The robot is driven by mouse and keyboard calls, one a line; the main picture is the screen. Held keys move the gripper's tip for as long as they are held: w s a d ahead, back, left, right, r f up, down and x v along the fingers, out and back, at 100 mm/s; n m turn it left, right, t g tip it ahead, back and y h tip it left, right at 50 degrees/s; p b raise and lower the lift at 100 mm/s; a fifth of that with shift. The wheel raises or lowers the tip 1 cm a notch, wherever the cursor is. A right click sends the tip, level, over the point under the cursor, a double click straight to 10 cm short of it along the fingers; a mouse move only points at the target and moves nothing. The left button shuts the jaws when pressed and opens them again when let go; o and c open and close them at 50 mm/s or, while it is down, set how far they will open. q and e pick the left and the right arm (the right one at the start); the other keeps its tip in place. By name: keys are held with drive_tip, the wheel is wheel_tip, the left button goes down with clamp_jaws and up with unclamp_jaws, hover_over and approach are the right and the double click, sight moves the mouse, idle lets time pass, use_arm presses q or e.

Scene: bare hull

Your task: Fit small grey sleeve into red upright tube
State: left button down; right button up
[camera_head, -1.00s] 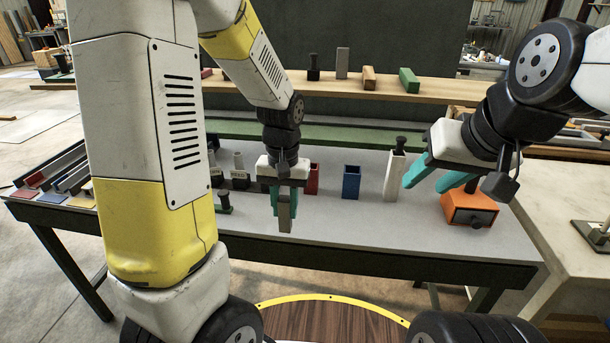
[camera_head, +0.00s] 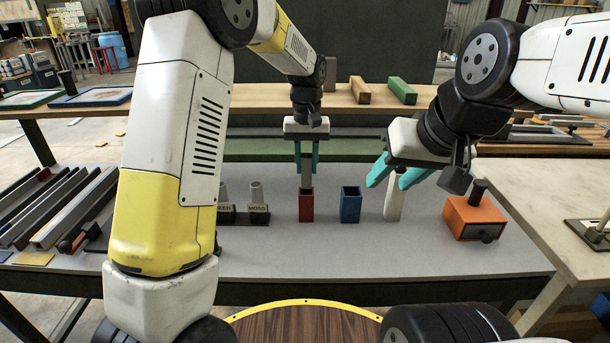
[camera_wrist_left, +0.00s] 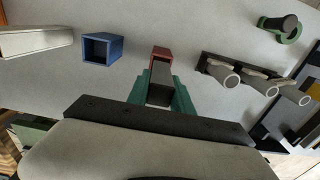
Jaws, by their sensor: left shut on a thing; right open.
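The red upright tube (camera_head: 306,208) stands on the grey table. My left gripper (camera_head: 306,172) is shut on the small grey sleeve (camera_head: 307,180) and holds it upright directly over the red tube. The sleeve's lower end is at the tube's mouth; I cannot tell whether it is inside or just above. In the left wrist view the sleeve (camera_wrist_left: 160,82) points at the red tube (camera_wrist_left: 161,53) and hides part of its opening. My right gripper (camera_head: 385,182) is open and empty, up and to the right, in front of the white tube.
A blue tube (camera_head: 350,206) and a tall white tube (camera_head: 395,205) stand right of the red one. An orange box (camera_head: 473,217) is at the right. The table front is clear.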

sight(306, 181)
use_arm(q)
drive_tip(key=shift+f, duration=2.7)
drive_tip(key=shift+f, duration=0.1)
drive_tip(key=c, duration=1.1)
unclamp_jaws()
